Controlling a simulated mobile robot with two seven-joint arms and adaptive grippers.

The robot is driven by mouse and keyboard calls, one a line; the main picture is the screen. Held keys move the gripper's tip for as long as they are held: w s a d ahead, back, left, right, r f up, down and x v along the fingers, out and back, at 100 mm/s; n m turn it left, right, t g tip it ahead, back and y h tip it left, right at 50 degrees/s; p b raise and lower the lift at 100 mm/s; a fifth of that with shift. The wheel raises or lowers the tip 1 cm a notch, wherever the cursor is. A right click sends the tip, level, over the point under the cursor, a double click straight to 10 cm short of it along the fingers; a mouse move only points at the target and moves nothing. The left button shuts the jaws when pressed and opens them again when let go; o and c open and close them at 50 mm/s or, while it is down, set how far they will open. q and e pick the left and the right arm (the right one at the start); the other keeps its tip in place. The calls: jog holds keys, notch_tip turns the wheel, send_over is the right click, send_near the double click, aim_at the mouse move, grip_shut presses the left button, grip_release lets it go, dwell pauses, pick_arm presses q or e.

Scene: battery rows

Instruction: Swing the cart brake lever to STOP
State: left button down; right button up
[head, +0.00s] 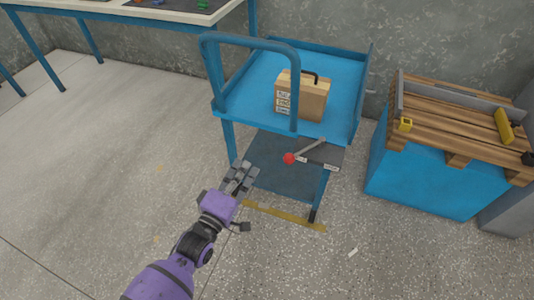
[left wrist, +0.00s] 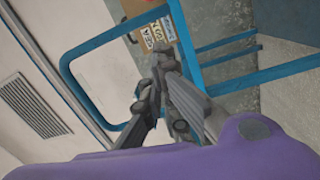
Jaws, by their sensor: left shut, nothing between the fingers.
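The blue cart (head: 345,95) stands in the middle of the head view. Its brake lever (head: 307,149) is a grey bar with a red knob (head: 289,158), pointing down-left across a dark plate (head: 322,154) on the cart's near side. The plate has small pale labels, too small to read. My left gripper (head: 246,168) is shut and empty, left of the red knob and apart from it. In the left wrist view its fingers (left wrist: 165,55) show against the cart's blue handle (left wrist: 185,42); the lever is not visible there. My right gripper is out of view.
A cardboard toolbox-like box (head: 312,100) sits on the cart's top, behind the blue push handle (head: 294,95). A blue crate with a wooden pallet top (head: 440,175) stands at right. A blue-legged table (head: 150,18) is at back left. The floor at left is clear.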

pick_arm(q)
jog(key=w+d+b, duration=0.1)
jog(key=w+d, duration=0.5)
jog(key=shift+w+d, duration=0.3)
jog(key=shift+d, duration=0.1)
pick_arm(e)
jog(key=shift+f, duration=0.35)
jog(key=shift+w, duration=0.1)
